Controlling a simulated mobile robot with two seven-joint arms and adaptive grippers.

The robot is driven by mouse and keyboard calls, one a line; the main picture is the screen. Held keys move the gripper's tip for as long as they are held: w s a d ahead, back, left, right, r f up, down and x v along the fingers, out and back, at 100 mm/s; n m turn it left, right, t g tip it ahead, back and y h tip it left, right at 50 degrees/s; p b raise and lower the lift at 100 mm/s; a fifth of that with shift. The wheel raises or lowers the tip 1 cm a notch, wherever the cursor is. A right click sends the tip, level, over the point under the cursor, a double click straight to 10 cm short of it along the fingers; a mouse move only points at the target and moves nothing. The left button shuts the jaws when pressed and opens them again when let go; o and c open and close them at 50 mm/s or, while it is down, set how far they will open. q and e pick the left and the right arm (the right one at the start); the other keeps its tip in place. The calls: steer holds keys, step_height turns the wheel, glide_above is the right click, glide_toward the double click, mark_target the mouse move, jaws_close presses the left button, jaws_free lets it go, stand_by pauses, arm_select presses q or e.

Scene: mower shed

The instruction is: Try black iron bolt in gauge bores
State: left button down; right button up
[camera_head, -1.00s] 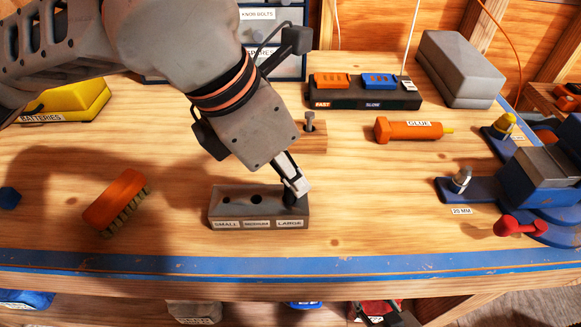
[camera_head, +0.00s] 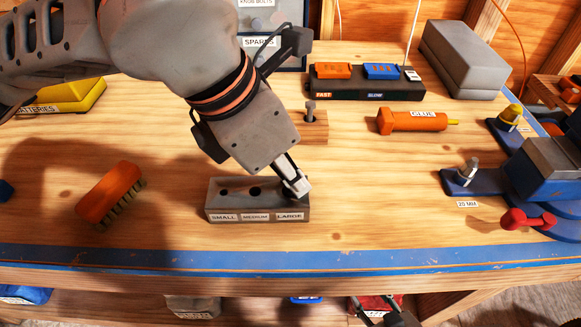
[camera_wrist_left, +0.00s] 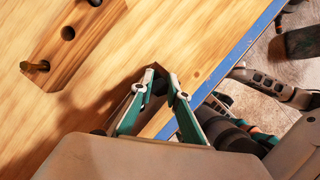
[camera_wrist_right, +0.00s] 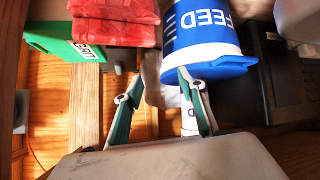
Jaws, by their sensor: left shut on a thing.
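The grey gauge block (camera_head: 215,200) lies on the bench with SMALL, MEDIUM and LARGE labels. Its small and medium bores show open and empty. My left gripper (camera_head: 296,187) is shut at the block's LARGE end, fingertips close over the top. The black iron bolt between them is mostly hidden, and I cannot tell how deep it sits in the large bore. The left wrist view shows the fingers (camera_wrist_left: 163,82) close together. My right gripper (camera_wrist_right: 157,76) is open and empty in the right wrist view, near a blue FEED container (camera_wrist_right: 205,38).
A wooden block (camera_head: 317,134) with an upright bolt (camera_head: 311,110) stands behind my left gripper. An orange brush (camera_head: 110,192) lies left. An orange GLUE tube (camera_head: 412,121) and a blue vise (camera_head: 545,180) are right. Bench between gauge and vise is clear.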

arm_select(q)
steer(key=shift+f, duration=0.25)
steer(key=c, duration=1.9)
jaws_free()
steer(key=v, duration=1.2)
